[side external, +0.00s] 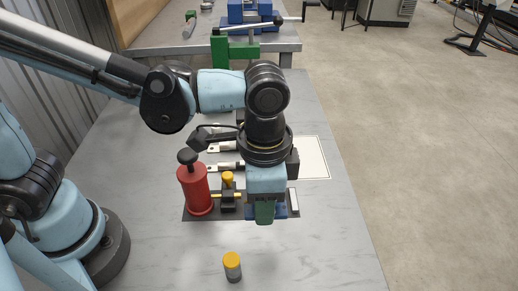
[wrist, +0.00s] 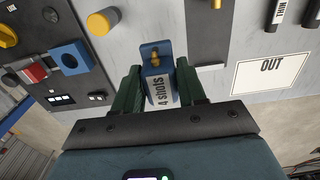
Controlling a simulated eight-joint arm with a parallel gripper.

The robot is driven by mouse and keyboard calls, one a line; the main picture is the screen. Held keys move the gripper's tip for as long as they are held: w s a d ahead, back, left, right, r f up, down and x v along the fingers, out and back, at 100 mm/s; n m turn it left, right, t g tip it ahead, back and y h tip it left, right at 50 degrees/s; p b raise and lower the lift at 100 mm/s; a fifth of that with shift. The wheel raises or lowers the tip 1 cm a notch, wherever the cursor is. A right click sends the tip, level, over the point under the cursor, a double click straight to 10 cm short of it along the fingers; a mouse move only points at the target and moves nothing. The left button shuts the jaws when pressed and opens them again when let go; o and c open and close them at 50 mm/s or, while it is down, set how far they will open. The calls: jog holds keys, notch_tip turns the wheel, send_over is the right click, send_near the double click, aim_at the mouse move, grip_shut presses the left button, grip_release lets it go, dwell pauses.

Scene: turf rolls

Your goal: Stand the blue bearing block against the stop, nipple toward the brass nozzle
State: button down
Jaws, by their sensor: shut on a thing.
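The blue bearing block (wrist: 156,63) is between my gripper's green fingers (wrist: 157,92) in the wrist view. My gripper is shut on it. Its brass nipple shows at the top end, and a white label on it reads "4 shots". The brass nozzle (side external: 226,194) is on the plate to the left, and the nipple points to that side. A pale upright bar (side external: 294,202), perhaps the stop, is just right of my gripper. Contact with the plate cannot be told.
A red cylinder (side external: 195,188) with a dark knob stands left of the nozzle. A yellow-capped pot (side external: 232,266) stands in front. A white "OUT" pad (wrist: 270,75) and handled tools lie behind. A dark panel (wrist: 40,50) shows at left in the wrist view.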

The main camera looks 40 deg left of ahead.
jog(key=w+a+f, duration=0.1)
jog(key=w, duration=0.1)
jog(key=w+a+f, duration=0.2)
jog(key=w, duration=0.1)
jog(key=w+a+f, duration=0.1)
jog(key=w+f, duration=0.1)
jog(key=shift+w+a+f, duration=0.25)
jog(key=shift+w+a, duration=0.05)
jog(key=shift+w, duration=0.1)
jog(key=shift+f, duration=1.95)
jog(key=shift+f, duration=0.1)
jog(key=c, duration=0.6)
grip_release()
jog(key=shift+c, duration=0.2)
